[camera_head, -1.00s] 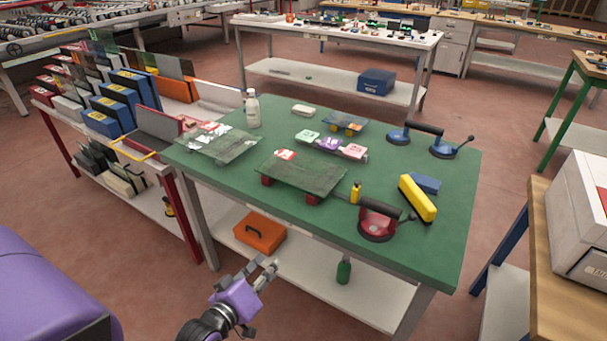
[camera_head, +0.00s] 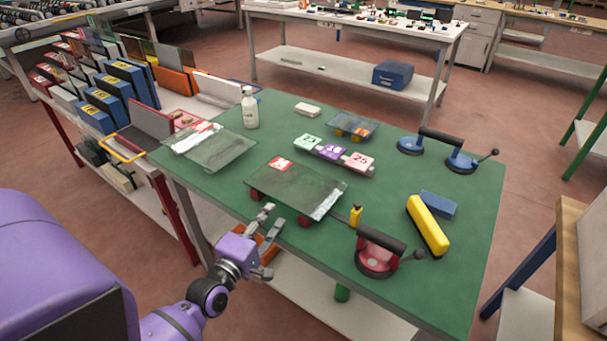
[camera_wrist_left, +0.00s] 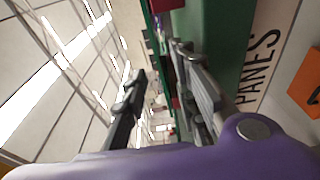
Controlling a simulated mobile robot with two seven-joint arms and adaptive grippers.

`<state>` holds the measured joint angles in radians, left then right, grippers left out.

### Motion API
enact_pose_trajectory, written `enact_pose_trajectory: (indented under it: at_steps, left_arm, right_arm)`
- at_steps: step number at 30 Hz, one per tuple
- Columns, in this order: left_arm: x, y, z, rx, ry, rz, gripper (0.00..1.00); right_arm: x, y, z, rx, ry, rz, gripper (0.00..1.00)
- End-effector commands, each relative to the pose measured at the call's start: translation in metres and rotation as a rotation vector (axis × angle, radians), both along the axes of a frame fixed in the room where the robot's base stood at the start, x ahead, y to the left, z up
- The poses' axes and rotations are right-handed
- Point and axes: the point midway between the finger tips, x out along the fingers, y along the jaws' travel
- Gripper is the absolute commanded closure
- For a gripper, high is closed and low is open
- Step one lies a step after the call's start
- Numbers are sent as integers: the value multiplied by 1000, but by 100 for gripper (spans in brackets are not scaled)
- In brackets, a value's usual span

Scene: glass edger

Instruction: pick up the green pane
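Three see-through panes lie on the green table, and all look greenish against it, so I cannot tell by colour which is the green pane. The nearest pane (camera_head: 300,190) has a red label and rests raised on red blocks at the front edge. Another pane (camera_head: 215,148) lies at the left, and a small pane (camera_head: 352,124) sits on yellow-orange blocks at the back. My left gripper (camera_head: 268,241) is open and empty, just in front of the table edge beside the nearest pane. Its spread fingers also show in the left wrist view (camera_wrist_left: 162,92). My right gripper is not in view.
The green table (camera_head: 455,215) also holds a red suction lifter (camera_head: 378,258), a blue double suction lifter (camera_head: 440,147), a yellow block (camera_head: 427,225), a white bottle (camera_head: 250,108) and number cards (camera_head: 332,153). A rack of panes and blue boxes (camera_head: 120,85) stands at the left.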

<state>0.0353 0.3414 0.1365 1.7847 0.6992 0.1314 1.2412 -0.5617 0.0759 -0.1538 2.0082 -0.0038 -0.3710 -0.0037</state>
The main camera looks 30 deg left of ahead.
Motion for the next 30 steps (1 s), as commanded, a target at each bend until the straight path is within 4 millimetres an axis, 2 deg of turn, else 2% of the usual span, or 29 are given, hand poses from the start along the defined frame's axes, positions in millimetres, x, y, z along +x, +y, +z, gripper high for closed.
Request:
enact_pose_trajectory:
  at_steps: [5,19,23,29,30]
  left_arm:
    - [9,1,0,1,0,0,73]
    - [71,2,2,1,-2,0,73]
    - [78,3,0,1,0,0,73]
    - [78,3,0,1,1,0,73]
    - [78,3,0,1,1,0,77]
  right_arm:
    - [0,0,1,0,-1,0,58]
    - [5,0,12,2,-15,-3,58]
    - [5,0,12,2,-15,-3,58]
    - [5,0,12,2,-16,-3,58]
    - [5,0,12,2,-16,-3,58]
